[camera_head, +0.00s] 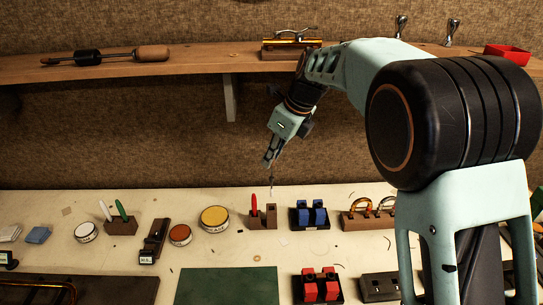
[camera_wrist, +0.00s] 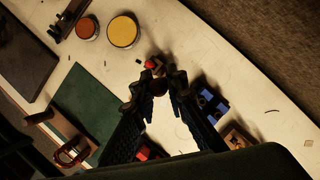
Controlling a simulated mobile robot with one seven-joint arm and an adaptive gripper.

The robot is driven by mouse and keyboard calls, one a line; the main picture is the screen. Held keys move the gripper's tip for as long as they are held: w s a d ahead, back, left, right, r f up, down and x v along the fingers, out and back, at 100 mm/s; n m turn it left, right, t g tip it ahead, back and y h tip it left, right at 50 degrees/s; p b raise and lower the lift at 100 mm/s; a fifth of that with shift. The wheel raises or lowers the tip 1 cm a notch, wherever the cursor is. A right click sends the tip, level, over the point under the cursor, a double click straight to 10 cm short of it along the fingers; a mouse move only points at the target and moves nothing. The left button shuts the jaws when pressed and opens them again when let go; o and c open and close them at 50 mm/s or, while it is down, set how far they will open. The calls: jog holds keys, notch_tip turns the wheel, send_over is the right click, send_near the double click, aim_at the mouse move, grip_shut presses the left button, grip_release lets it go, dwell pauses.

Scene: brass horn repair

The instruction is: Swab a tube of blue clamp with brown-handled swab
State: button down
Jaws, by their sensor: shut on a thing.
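My gripper (camera_head: 269,160) is raised above the back of the bench, pointing down, and is shut on the brown-handled swab. The swab's thin shaft (camera_head: 272,186) hangs below the fingertips, above the swab holder. In the wrist view the fingertips (camera_wrist: 157,78) close around the brown handle (camera_wrist: 160,88), and the fingers hide most of it. The blue clamp (camera_head: 310,215) stands on the bench just right of the holder. It also shows right of the fingers in the wrist view (camera_wrist: 211,101). The tube in it cannot be made out clearly.
The wooden swab holder (camera_head: 269,222) keeps a red-handled swab (camera_head: 253,204). A red clamp (camera_head: 321,286) stands in front of the blue one. A rack with brass tubes (camera_head: 367,220) is to the right. Yellow (camera_head: 215,218) and red (camera_head: 180,235) tins are left. A green mat (camera_head: 228,287) lies in front.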

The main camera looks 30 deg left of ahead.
jog(key=shift+r+p, duration=1.9)
jog(key=shift+r, duration=0.15)
jog(key=shift+a, duration=0.1)
